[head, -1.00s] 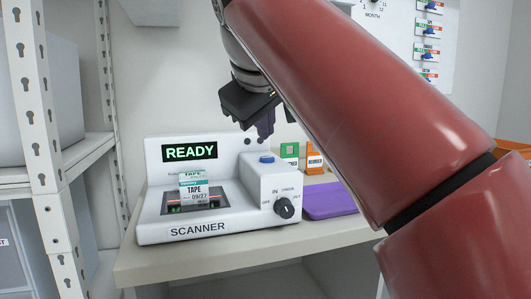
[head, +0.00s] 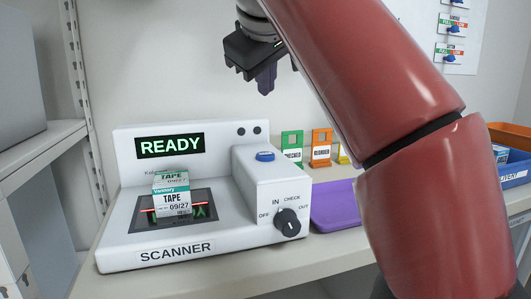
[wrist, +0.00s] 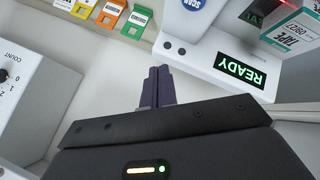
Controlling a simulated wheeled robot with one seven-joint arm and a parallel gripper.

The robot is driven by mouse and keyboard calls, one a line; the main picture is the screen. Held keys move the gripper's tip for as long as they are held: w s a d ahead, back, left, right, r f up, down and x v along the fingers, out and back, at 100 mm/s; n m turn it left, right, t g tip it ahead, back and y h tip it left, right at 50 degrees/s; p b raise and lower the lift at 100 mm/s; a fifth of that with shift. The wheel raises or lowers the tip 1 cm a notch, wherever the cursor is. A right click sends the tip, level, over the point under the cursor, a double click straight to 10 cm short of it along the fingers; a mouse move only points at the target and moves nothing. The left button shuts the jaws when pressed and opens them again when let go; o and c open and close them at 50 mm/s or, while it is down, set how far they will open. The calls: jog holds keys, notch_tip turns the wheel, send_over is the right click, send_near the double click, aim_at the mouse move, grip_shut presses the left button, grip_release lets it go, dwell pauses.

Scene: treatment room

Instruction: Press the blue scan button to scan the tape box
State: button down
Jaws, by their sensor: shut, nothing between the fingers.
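The white scanner (head: 130,225) stands on the counter, its display (head: 169,146) reading READY in green. The tape box (head: 172,200), white and green, sits upright on the dark scan window; part of it shows at the top right of the wrist view (wrist: 292,38). The blue scan button (head: 265,156) is on top of the raised right block; in the wrist view (wrist: 193,4) it shows at the top edge with SCAN lettering. The knob (head: 288,222) is on that block's front. My gripper (head: 266,88) is shut and empty, pointing down, above the button and apart from it.
Green (head: 291,147) and orange (head: 321,147) tagged holders stand behind the scanner, with a yellow one beside them. A purple tray (head: 333,207) lies right of the scanner. A blue bin (head: 515,175) is at the far right. White shelving (head: 35,140) stands left.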

jog(key=shift+f, duration=0.1)
jog(key=b, duration=0.3)
send_over(266, 156)
notch_tip(266, 156, down, 7)
jog(key=shift+w+f, duration=0.1)
jog(key=shift+f, duration=0.7)
jog(key=shift+b, duration=0.3)
dwell(1.1)
jog(key=shift+f, duration=0.4)
jog(key=shift+f+b, duration=0.4)
jog(key=shift+b, duration=0.05)
dwell(0.5)
jog(key=shift+r, duration=0.1)
jog(key=shift+r+p, duration=0.75)
jog(key=shift+p, duration=0.2)
